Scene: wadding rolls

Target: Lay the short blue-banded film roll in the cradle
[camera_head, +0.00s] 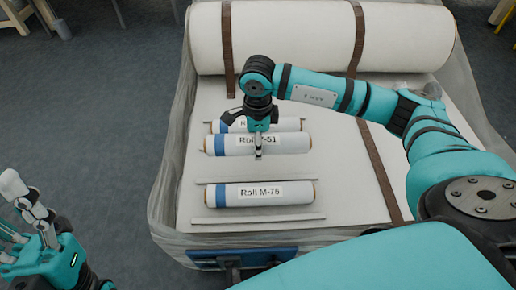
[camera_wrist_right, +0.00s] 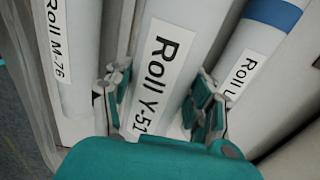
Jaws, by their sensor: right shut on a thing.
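Three white rolls with blue bands lie side by side in the head view. Roll Y-51 (camera_head: 282,143) is in the middle; its label also shows in the wrist view (camera_wrist_right: 160,70). My right gripper (camera_head: 258,150) comes down over it and is shut across it, with fingers on both sides. I cannot tell whether it is lifted. Roll M-76 (camera_head: 265,204) lies nearest, between two pale rails (camera_head: 262,219). A third roll (camera_head: 288,125) lies behind, partly hidden by my gripper, its label not fully readable. My left gripper (camera_head: 12,215) is open and empty at lower left.
The rolls are on a white padded bed (camera_head: 345,185) wrapped in clear film. A large white wadding roll (camera_head: 300,38) with brown straps lies across its far end. A blue-ended handle (camera_head: 240,260) is at the near edge. Bare bed lies right of the rolls.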

